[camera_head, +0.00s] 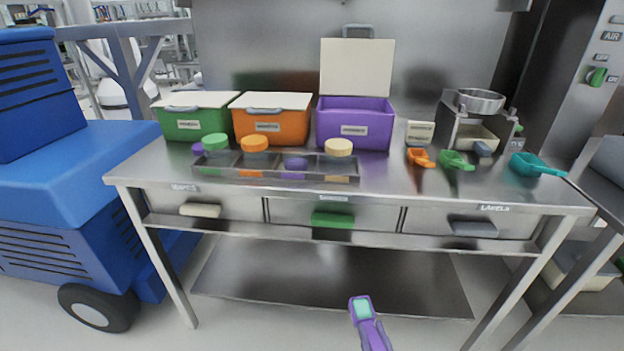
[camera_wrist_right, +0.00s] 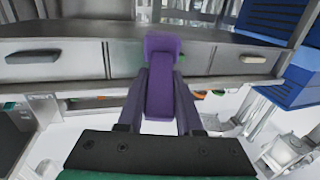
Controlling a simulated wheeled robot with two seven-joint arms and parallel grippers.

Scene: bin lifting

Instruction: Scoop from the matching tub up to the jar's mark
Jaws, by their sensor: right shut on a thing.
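The purple tub (camera_head: 352,129) stands on the steel bench with its cream lid (camera_head: 357,67) raised. A low purple jar (camera_head: 295,166) without a visible lid is in the tray. The jar's mark is too small to see. In the right wrist view my right gripper (camera_wrist_right: 160,95) is shut on a purple scoop (camera_wrist_right: 161,70). The scoop (camera_head: 362,308) is low in front of the bench, with a pale teal patch on its head.
The green tub (camera_head: 180,124) and orange tub (camera_head: 272,127) are closed. Orange (camera_head: 419,157), green (camera_head: 456,160) and teal (camera_head: 535,166) scoops lie on the right side. A sieve stand (camera_head: 478,120) is behind. Drawers (camera_head: 345,213) line the front. A blue machine (camera_head: 75,190) stands left.

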